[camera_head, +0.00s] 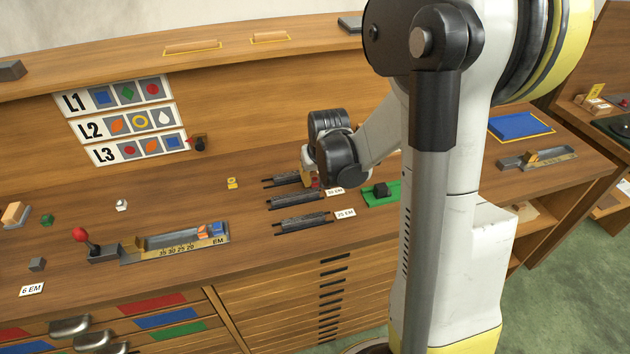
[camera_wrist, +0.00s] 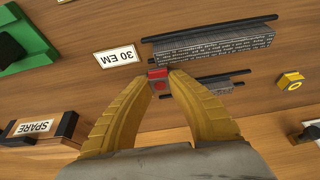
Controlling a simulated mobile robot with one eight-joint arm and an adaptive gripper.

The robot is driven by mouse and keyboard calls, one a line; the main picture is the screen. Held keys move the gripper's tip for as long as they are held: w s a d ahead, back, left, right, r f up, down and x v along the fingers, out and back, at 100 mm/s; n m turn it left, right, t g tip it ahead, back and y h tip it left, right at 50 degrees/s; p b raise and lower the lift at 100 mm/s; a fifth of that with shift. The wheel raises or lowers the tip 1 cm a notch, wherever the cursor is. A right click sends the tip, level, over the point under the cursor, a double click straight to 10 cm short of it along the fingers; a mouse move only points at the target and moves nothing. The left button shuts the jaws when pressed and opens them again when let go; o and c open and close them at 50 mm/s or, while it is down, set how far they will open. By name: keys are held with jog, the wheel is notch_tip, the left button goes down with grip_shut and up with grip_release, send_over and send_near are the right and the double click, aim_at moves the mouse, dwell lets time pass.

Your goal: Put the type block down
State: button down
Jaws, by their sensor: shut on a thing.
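My gripper (camera_wrist: 160,82) is shut on a small type block (camera_wrist: 158,74) with a red top and a red round mark on its grey side. In the wrist view the block is between the two yellow fingertips, beside the dark lines of type (camera_wrist: 215,42). I cannot tell whether it touches the wood below. In the head view my gripper (camera_head: 309,180) is over the desk by the upper dark type line (camera_head: 283,181), and only a bit of red shows between the fingers. A 30 EM label (camera_wrist: 115,56) lies left of the type lines in the wrist view.
A yellow block (camera_head: 232,183) stands left of the type lines. A composing stick (camera_head: 180,240) with orange and blue blocks lies at the front left. A green tray (camera_head: 397,196) with a black piece is to the right. Bare wood separates the stick and type lines.

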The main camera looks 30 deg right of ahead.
jog(key=c, duration=1.4)
grip_release()
jog(key=shift+f, duration=0.1)
